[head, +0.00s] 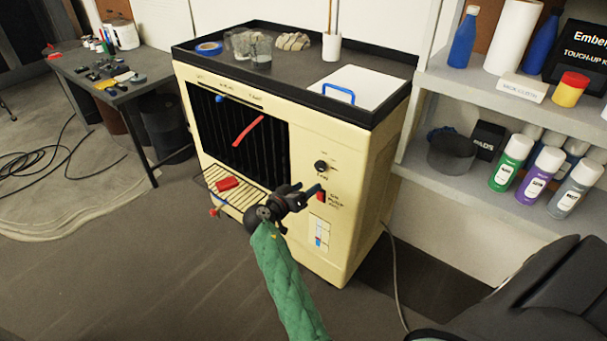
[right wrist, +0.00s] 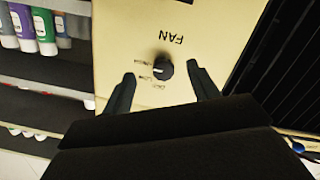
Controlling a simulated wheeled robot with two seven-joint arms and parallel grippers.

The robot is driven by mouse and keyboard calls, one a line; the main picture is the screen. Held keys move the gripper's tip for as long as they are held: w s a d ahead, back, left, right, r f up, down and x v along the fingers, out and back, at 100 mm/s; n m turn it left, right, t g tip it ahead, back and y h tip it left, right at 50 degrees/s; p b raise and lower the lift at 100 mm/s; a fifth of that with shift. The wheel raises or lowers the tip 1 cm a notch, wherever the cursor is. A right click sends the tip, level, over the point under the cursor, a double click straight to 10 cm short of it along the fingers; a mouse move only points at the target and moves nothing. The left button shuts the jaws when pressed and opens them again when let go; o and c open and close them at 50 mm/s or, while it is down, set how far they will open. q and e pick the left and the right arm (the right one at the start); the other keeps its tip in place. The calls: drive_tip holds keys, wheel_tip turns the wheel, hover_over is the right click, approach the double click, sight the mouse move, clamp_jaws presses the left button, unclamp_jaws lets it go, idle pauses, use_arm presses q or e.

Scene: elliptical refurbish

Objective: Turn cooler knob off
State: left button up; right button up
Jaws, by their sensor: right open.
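The cooler (head: 350,200) is a cream box with a dark grille and a control panel on its front right. Its black round knob (head: 321,167) is on the upper part of that panel; in the right wrist view the knob (right wrist: 165,69) has the label FAN beside it, upside down, and a white pointer mark. The setting words are too small to read surely. My right gripper (head: 308,188) is just below the knob in the head view. In the right wrist view my right gripper (right wrist: 160,80) is open and empty, its fingers on either side of the knob, not visibly touching it. My left gripper is not in view.
A red switch (head: 320,196) is close to my right gripper. A dark tray top (head: 290,72) holds a white board, cups and blue tape. Shelves with spray cans (head: 511,162) stand at right. A small table (head: 125,95) is at left. A cable runs on the floor.

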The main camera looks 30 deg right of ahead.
sight(319, 167)
drive_tip(key=w+d, duration=0.1)
drive_tip(key=w+d+r+m+t+p, duration=0.1)
drive_tip(key=d+r+m+h+p, duration=0.1)
drive_tip(key=d, duration=0.1)
drive_tip(key=shift+w+d+r, duration=0.1)
drive_tip(key=shift+w+r, duration=0.15)
drive_tip(key=shift+w, duration=0.15)
drive_tip(key=shift+p+x, duration=0.35)
drive_tip(key=shift+x, duration=0.7)
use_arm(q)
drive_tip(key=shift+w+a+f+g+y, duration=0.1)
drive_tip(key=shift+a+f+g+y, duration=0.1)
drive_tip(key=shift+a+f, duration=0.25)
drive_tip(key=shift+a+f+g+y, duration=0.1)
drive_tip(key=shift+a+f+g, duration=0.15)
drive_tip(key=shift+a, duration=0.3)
use_arm(e)
drive_tip(key=shift+w+d+f, duration=0.1)
drive_tip(key=shift+w+d, duration=0.05)
drive_tip(key=shift+d, duration=0.2)
drive_tip(key=c, duration=1)
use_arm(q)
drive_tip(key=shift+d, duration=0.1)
